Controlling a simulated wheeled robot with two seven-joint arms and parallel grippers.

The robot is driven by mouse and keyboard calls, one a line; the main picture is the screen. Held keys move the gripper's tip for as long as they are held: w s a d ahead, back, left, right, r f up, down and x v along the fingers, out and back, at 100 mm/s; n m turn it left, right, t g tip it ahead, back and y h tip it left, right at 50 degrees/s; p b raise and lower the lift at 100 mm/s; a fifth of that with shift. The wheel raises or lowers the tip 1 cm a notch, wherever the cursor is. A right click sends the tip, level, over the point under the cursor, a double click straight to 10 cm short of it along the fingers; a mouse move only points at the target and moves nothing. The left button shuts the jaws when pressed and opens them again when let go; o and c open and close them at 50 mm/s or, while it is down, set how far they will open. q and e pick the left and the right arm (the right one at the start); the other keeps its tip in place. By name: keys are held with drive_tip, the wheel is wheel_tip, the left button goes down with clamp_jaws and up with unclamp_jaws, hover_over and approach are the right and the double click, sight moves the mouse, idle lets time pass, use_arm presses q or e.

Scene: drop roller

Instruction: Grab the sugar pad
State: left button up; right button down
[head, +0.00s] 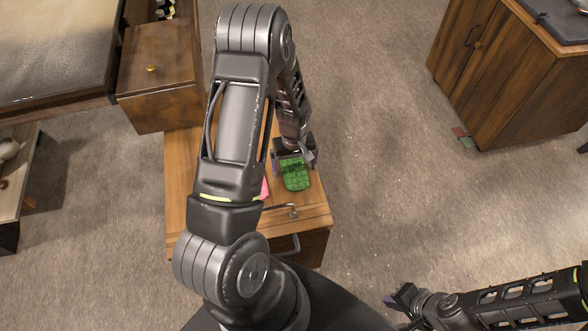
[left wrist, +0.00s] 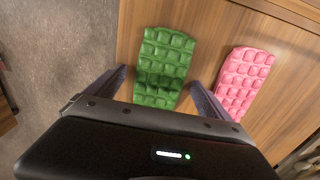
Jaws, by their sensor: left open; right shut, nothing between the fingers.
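A green pad (head: 296,175) with a grid of raised squares lies on the wooden cabinet top. It also shows in the left wrist view (left wrist: 164,62). A pink pad (left wrist: 243,80) of like shape lies beside it, apart from it; in the head view my left arm hides most of the pink pad (head: 265,188). I cannot tell from looks which is the sugar pad. My right gripper (head: 402,298) is shut and empty, low at the right, away from the cabinet.
The wooden cabinet (head: 185,165) has a metal handle (head: 291,212) at its front edge. A wooden drawer unit (head: 160,75) stands at the upper left, and another cabinet (head: 500,75) at the upper right. Open carpet (head: 400,190) lies between.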

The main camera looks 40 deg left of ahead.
sight(294, 169)
use_arm(q)
drive_tip(key=shift+c, duration=0.2)
drive_tip(key=c, duration=1.6)
drive_tip(key=shift+r, duration=0.1)
wheel_tip(294, 169, up, 10)
drive_tip(key=shift+f, duration=0.1)
